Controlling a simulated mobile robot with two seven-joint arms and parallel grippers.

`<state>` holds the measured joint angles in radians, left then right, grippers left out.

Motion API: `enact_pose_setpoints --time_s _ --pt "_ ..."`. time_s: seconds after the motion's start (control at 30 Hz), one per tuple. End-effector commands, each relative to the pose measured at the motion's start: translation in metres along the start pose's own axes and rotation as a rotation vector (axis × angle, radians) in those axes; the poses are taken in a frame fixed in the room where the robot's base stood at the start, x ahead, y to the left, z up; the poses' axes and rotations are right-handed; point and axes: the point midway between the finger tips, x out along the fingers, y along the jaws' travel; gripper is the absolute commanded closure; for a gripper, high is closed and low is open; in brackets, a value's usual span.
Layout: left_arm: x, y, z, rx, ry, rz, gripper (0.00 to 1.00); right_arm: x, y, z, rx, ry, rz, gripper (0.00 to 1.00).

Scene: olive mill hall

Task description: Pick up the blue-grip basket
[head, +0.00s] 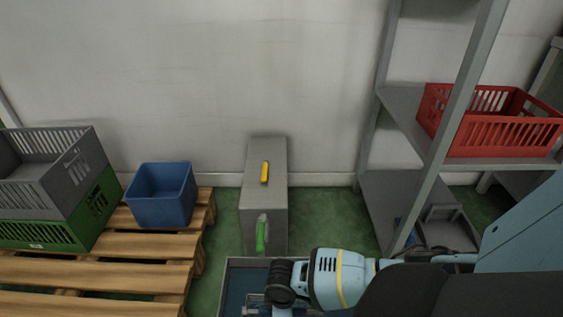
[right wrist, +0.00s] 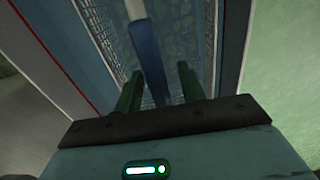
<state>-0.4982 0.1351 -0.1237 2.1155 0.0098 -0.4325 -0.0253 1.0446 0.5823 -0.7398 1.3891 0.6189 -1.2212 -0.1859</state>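In the right wrist view, a blue grip (right wrist: 148,58) on a pale bar runs down between the two fingers of my right gripper (right wrist: 160,84). The fingers stand apart, with a gap on either side of the grip. Wire-mesh walls (right wrist: 98,45) lie below and around it, so the grip seems to belong to a mesh basket. In the head view, a rimmed, blue-lined container (head: 235,263) shows at the bottom edge, partly under my right arm; I cannot tell whether it is the basket itself. My left gripper is not in view.
A pallet (head: 110,270) at left bears a blue bin (head: 160,195), a grey crate (head: 78,170) and a green crate (head: 95,205). A grey cabinet (head: 262,210) stands by the wall. A rack (head: 455,120) at right holds a red crate (head: 500,135).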

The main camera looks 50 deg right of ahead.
Motion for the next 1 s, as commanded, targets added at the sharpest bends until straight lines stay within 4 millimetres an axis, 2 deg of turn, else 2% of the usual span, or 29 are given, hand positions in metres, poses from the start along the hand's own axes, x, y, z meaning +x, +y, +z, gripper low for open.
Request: enact_pose_setpoints --time_s 0.03,0.33,0.83,1.0 --pt "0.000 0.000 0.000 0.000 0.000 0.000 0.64 -0.001 0.000 0.000 0.000 0.000 0.000 0.60" --pt "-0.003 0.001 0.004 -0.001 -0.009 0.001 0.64 -0.001 0.000 0.000 0.000 0.000 0.000 0.99" --pt "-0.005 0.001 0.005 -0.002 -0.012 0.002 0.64 -0.003 0.001 -0.001 0.000 0.002 0.002 1.00" --pt "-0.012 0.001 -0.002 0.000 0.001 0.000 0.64 -0.020 0.001 -0.001 0.000 0.005 0.003 1.00"
